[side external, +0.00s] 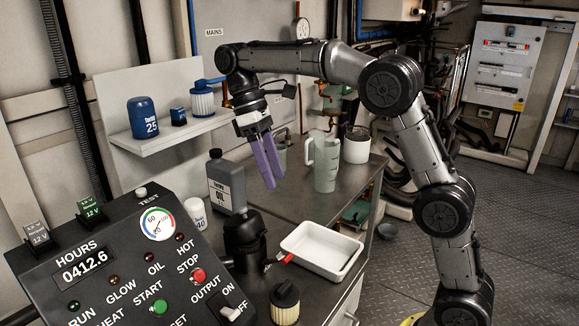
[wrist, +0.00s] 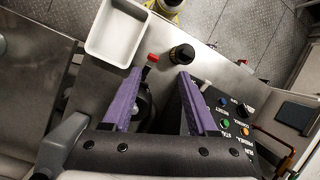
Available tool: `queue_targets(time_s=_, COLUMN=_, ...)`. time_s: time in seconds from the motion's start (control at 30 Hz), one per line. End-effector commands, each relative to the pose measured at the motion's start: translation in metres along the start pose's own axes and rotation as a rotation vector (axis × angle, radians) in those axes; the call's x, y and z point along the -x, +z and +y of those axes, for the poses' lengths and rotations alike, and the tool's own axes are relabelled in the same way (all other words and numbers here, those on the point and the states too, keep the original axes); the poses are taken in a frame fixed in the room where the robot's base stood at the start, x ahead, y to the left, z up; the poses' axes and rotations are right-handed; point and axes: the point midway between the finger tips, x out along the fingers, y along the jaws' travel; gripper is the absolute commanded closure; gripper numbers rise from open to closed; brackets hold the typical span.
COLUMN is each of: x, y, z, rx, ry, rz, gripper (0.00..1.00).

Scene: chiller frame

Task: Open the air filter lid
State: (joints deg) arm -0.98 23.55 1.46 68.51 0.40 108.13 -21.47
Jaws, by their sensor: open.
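A black round housing (side external: 243,238) stands on the bench between the control panel and the white tray. It looks like the air filter, though I cannot tell its lid from its body. A red-tipped lever (side external: 286,258) sticks out from it toward the tray. In the wrist view the housing (wrist: 146,106) is partly hidden behind my left finger, and the red tip (wrist: 152,58) shows beyond the fingertips. My gripper (side external: 275,183), with two purple fingers, points down above the bench, higher than the housing. It is open and empty; it also shows in the wrist view (wrist: 159,73).
A grey oil jug (side external: 228,187) stands just behind the housing. The white tray (side external: 345,272) lies right of it, and a black-capped yellow filter (side external: 285,303) stands in front. The control panel (side external: 120,275) is at left. A green pitcher (side external: 324,165) stands farther back.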

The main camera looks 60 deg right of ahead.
Motion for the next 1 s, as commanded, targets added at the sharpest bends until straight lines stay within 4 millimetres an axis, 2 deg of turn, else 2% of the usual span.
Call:
queue_targets(time_s=0.1, x=0.001, y=0.019, z=-0.007, rx=0.000, ry=0.001, rz=0.002, gripper=0.41)
queue_targets(time_s=0.3, x=0.002, y=0.038, z=-0.015, rx=0.000, ry=0.000, rz=0.001, gripper=0.41)
queue_targets(time_s=0.67, x=0.002, y=0.043, z=-0.017, rx=0.000, ry=0.000, rz=0.000, gripper=0.41)
queue_targets(time_s=0.87, x=0.002, y=0.038, z=-0.015, rx=0.067, ry=0.010, rz=0.021, gripper=0.73)
queue_targets(time_s=0.97, x=0.000, y=0.018, z=0.001, rx=0.206, ry=0.087, rz=0.092, gripper=0.92)
queue_targets(time_s=1.0, x=-0.006, y=0.008, z=0.012, rx=0.283, ry=0.137, rz=0.111, gripper=0.99)
